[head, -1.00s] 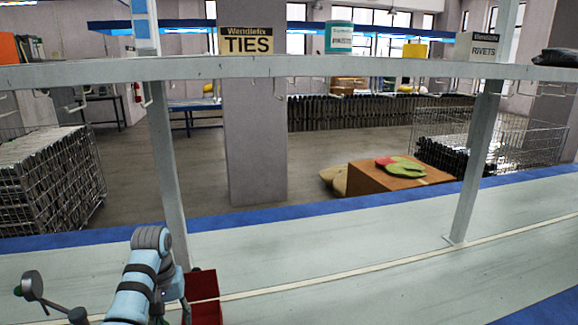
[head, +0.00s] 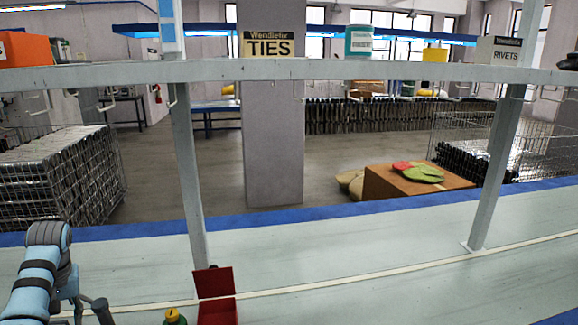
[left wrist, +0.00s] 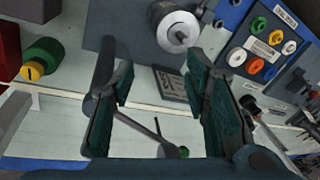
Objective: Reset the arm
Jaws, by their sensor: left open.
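My left arm comes in at the lower left of the head view, beside the red box (head: 217,283), with its gripper low at the picture's edge. In the left wrist view my left gripper (left wrist: 160,97) is open, its two dark green pads wide apart with nothing held between them. A green cylinder with a yellow end (left wrist: 42,60) lies left of the fingers; its top also shows in the head view (head: 174,317). A thin dark rod with a green tip (left wrist: 182,152) shows low between the fingers. My right gripper is not in view.
Beyond the fingers are a grey cylindrical part (left wrist: 172,22), a dark lettered plate (left wrist: 178,86) and a panel with several coloured rings (left wrist: 237,57). A shelf rail (head: 350,72) on posts crosses above the bench (head: 350,260). The bench right of the red box looks clear.

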